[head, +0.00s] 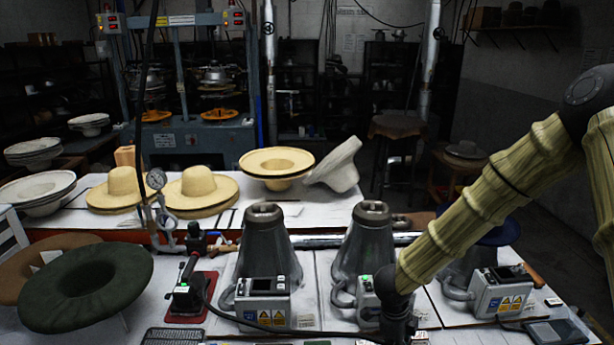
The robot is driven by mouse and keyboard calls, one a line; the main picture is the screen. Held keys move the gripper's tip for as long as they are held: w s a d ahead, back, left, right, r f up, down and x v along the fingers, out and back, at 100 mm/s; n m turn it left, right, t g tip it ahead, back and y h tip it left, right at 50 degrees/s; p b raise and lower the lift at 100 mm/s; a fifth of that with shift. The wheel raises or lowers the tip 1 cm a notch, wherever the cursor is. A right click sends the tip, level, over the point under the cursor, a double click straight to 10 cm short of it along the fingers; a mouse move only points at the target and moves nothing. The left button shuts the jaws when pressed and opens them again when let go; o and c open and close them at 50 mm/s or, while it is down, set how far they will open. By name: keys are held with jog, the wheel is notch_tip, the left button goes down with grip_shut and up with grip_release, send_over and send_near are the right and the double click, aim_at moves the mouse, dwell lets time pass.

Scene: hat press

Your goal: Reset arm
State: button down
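My arm, in a pale yellow, bamboo-like segmented cover with dark joints, comes in from the right edge of the head view. It bends at a dark joint at the upper right and slopes down and left to a dark end part at the bottom edge. This dark end part is in front of the machine bench, overlapping the middle press base. Its lower portion is cut off by the frame, and no fingertips can be made out. I cannot see whether my gripper is open or shut, or whether it holds anything.
Two grey cone-shaped machines (268,245) (370,240) with control boxes (262,303) stand on the bench. A dark green hat (85,287) lies at the left. Straw hats (203,188) and a pale tilted hat (338,168) sit on the table behind. A blue press (190,140) stands farther back.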

jog(key=s+d+f+n+t+h+b, duration=0.1)
jog(key=s+d+f+n+b, duration=0.15)
jog(key=s+f+n, duration=0.6)
jog(key=s+d+f+n+b, duration=0.1)
jog(key=s+f+n+b, duration=0.3)
jog(key=f, duration=0.8)
jog(key=s+a+f+n+y, duration=0.1)
jog(key=s+f+n, duration=0.2)
jog(key=s, duration=0.3)
jog(key=s+a+f+n+y+b, duration=0.1)
jog(key=s+f+n, duration=0.1)
jog(key=s+n, duration=0.3)
jog(key=s+a+f+n+g+y+b, duration=0.1)
jog(key=s+a+f+n, duration=0.1)
jog(key=s, duration=0.6)
jog(key=shift+f+n, duration=0.85)
jog(key=shift+n, duration=0.1)
